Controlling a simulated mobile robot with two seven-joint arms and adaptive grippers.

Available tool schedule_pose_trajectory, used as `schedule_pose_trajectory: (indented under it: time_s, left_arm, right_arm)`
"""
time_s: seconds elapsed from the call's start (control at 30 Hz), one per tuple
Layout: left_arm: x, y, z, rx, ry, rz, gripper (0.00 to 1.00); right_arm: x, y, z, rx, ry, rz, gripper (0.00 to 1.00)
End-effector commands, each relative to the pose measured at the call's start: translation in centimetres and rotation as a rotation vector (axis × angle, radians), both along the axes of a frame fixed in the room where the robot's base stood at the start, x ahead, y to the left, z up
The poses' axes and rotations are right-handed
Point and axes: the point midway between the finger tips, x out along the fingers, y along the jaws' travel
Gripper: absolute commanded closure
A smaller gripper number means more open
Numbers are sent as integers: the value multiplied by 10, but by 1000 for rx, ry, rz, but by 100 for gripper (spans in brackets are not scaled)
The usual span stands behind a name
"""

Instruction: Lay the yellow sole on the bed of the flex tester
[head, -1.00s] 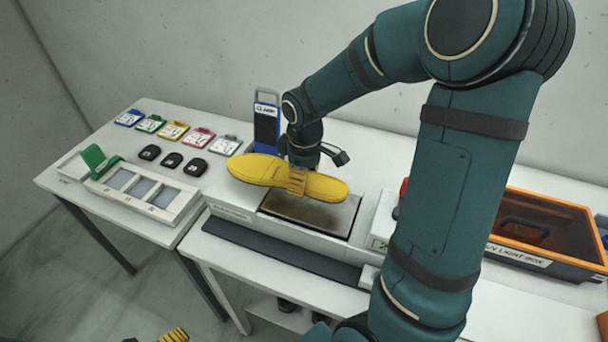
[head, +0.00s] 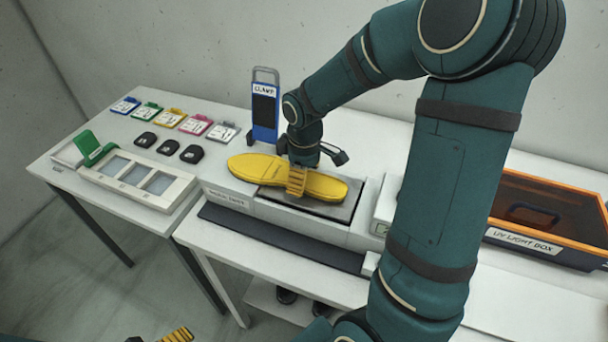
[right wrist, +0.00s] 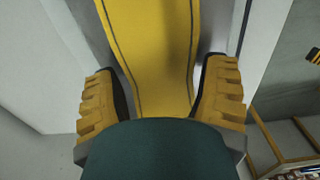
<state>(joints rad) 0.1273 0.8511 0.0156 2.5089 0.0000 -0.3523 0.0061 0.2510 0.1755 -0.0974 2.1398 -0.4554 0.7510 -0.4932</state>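The yellow sole (head: 325,187) lies level along the bed (head: 342,212) of the flex tester (head: 275,210), its left end reaching past the bed. Whether it rests fully on the bed I cannot tell. My right gripper (head: 297,183) comes from above with its fingers at the sole's narrow middle.
A blue clamp stand (head: 264,115) stands behind the tester. The left table holds a white tray (head: 140,182), several coloured cards and black pads (head: 168,147). An orange-rimmed UV light box (head: 545,215) stands right. My right arm hides part of the bench.

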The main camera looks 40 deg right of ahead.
Motion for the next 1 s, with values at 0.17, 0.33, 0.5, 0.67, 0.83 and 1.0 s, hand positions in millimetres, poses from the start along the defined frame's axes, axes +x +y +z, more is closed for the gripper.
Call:
schedule_pose_trajectory:
  time_s: [0.17,0.33,0.5,0.67,0.83,1.0]
  left_arm:
    - [0,0,0,0,0,0,5]
    - [0,0,0,0,-1,0,5]
    - [0,0,0,0,-1,0,5]
    - [0,0,0,0,-1,0,5]
    - [0,0,0,0,-1,0,5]
    - [0,0,0,0,0,0,5]
  right_arm:
    - [0,0,0,0,0,0,5]
    - [0,0,0,0,1,0,5]
    - [0,0,12,-1,-2,0,5]
    - [1,-1,41,-2,-5,0,5]
    - [0,0,76,-1,-5,1,5]
    - [0,-1,103,0,-4,0,5]
